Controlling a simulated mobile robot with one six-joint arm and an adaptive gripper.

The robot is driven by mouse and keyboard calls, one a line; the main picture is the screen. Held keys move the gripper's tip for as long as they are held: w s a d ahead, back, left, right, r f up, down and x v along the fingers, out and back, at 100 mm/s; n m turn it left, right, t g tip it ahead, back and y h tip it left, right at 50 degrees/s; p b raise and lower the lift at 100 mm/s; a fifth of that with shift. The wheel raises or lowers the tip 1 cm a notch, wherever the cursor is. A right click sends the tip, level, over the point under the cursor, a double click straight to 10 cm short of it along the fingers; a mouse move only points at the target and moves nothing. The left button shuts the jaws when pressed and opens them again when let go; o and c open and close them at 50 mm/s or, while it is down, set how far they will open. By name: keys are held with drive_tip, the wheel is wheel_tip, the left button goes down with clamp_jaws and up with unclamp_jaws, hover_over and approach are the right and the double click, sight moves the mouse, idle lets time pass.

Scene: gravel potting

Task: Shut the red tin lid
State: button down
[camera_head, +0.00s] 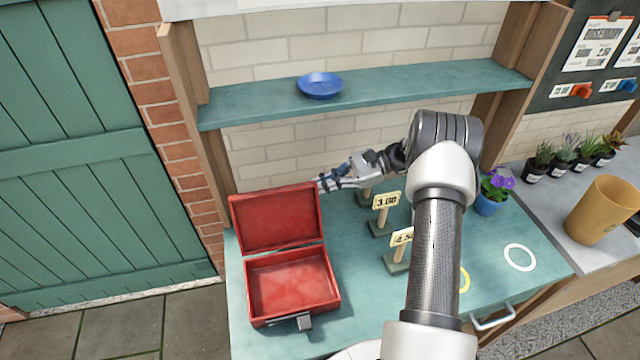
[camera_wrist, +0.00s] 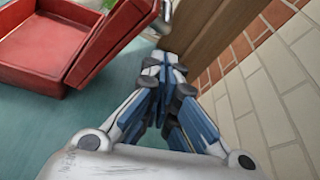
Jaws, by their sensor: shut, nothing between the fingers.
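The red tin (camera_head: 291,284) sits on the left part of the teal bench, its tray open and empty. Its red lid (camera_head: 277,218) stands raised at the back edge of the tray, tilted up. A small grey clasp (camera_head: 304,321) is at the tin's front. My gripper (camera_head: 324,184) is shut and empty, close to the lid's upper right corner; I cannot tell whether it touches. In the wrist view my gripper's fingertips (camera_wrist: 162,68) are near the lid's edge (camera_wrist: 108,38), and the open tray (camera_wrist: 40,45) shows at the upper left.
Price signs on stands (camera_head: 386,201) are right of the tin. A teal shelf (camera_head: 420,85) with a blue dish (camera_head: 320,86) runs above the bench (camera_head: 365,310). A purple-flowered blue pot (camera_head: 490,200) stands at the right. A wooden post and brick wall are behind my gripper.

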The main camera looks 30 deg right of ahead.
drive_tip(key=b+x, duration=0.1)
drive_tip(key=x, duration=0.6)
drive_tip(key=shift+f, duration=0.1)
